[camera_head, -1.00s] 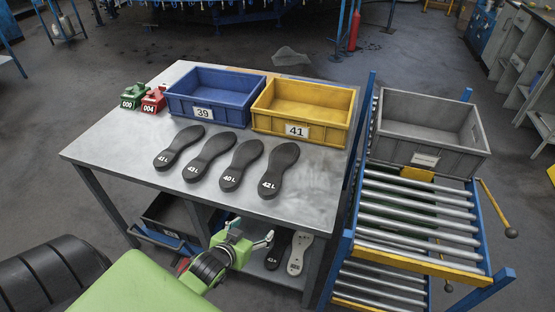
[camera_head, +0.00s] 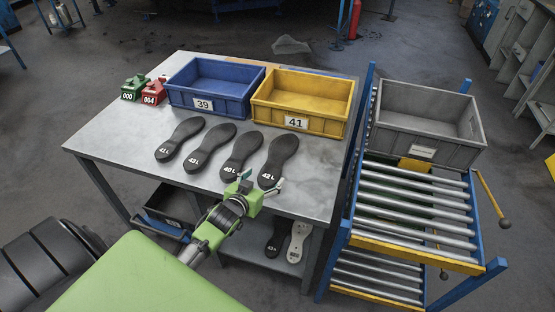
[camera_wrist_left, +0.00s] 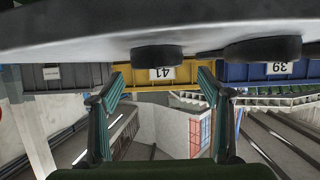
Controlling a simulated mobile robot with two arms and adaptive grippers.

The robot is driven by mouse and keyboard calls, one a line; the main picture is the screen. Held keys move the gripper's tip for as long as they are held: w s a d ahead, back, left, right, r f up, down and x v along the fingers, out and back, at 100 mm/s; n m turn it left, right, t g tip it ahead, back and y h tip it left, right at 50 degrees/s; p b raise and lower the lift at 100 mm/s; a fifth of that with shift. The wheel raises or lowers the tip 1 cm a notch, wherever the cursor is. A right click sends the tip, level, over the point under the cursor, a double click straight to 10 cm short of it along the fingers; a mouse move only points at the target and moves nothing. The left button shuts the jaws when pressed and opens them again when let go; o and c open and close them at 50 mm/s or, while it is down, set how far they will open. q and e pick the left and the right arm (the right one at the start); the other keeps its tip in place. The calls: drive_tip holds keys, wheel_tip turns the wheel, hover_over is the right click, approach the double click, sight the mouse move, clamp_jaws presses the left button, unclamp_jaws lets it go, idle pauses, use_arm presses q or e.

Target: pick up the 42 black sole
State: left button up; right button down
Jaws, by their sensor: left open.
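The 42 black sole (camera_head: 279,160), marked "42 L", lies flat on the grey table (camera_head: 130,140), rightmost in a row of black soles. My left gripper (camera_head: 261,184) is open and empty at the table's front edge, just in front of this sole's marked end. In the left wrist view, the picture is upside down. A dark sole (camera_wrist_left: 157,57), apparently the 42, shows above the gap between the open fingers of the left gripper (camera_wrist_left: 160,88). Its marking cannot be read there. My right gripper is not in view.
Soles 40 L (camera_head: 241,154), 43 L (camera_head: 210,148) and 41 L (camera_head: 180,139) lie to the left. A blue bin (camera_head: 203,103) and a yellow bin (camera_head: 297,122) stand behind. A roller rack (camera_head: 415,205) with a grey bin (camera_head: 428,152) stands right of the table.

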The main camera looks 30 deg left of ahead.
sight(269, 175)
use_arm(q)
drive_tip(key=shift+f+p+x, duration=0.15)
drive_tip(key=shift+x, duration=1.05)
drive_tip(key=shift+f+p+x, duration=0.15)
drive_tip(key=shift+f+x, duration=0.05)
drive_tip(key=shift+x, duration=1.05)
drive_tip(key=shift+s+d+r, duration=0.1)
drive_tip(key=shift+s, duration=0.05)
drive_tip(key=c, duration=1.4)
